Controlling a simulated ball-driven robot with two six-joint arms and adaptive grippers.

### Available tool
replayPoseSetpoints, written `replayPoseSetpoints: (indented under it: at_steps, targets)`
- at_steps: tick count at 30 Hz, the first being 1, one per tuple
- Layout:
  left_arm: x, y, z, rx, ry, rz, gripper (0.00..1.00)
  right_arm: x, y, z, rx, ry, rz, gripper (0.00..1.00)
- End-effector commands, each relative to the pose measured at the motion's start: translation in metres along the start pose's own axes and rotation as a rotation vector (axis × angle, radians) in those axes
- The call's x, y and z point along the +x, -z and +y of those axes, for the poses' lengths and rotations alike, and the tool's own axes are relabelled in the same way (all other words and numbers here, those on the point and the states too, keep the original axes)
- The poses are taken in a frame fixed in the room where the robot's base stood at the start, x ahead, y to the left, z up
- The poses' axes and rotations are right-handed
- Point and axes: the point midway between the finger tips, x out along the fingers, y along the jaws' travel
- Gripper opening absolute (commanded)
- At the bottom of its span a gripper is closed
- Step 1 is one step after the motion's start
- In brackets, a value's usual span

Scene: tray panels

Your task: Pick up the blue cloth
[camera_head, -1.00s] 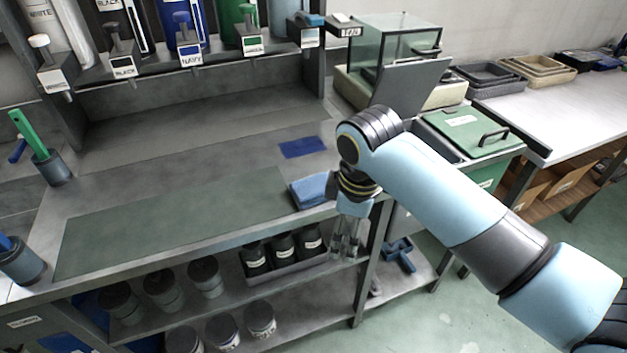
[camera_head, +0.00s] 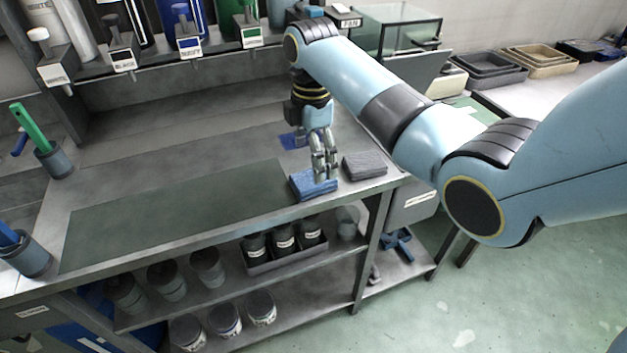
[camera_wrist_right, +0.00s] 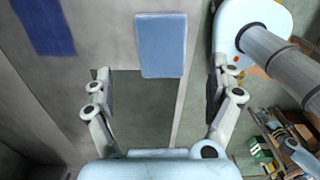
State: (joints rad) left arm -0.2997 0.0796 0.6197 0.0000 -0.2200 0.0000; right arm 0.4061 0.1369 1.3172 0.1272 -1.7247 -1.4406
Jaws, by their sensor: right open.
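The folded blue cloth (camera_head: 308,190) lies on the grey bench near its front edge, at the right end of the dark green mat. My right gripper (camera_head: 325,172) points down over the cloth and covers part of it in the head view. In the right wrist view the blue cloth (camera_wrist_right: 161,45) is a plain blue rectangle, fully visible ahead of my right gripper (camera_wrist_right: 161,80). The fingers are spread wide with nothing between them. I cannot tell how high they are above the cloth. My left gripper is not in view.
A folded grey cloth (camera_head: 365,165) lies just right of the blue one. A flat navy patch (camera_head: 290,141) is behind my gripper. The green mat (camera_head: 175,220) is clear. Dispensers stand along the back. Dark jars (camera_head: 283,237) sit on the shelf below.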

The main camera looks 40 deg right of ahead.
Motion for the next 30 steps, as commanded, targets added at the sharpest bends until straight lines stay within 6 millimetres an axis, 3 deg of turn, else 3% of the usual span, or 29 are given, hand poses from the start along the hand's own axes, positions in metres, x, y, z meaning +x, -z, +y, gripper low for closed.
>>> replayPoseSetpoints:
  at_steps: [11, 19, 30]
  targets:
    - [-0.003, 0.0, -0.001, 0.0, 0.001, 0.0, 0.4, 0.049, -0.002, -0.003, 0.0, 0.001, 0.0, 0.9]
    - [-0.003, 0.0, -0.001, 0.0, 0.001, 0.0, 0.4, 0.054, -0.002, -0.003, 0.001, -0.001, 0.0, 0.9]
    - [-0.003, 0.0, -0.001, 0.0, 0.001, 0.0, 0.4, 0.053, -0.002, -0.003, 0.001, -0.001, 0.0, 0.43]
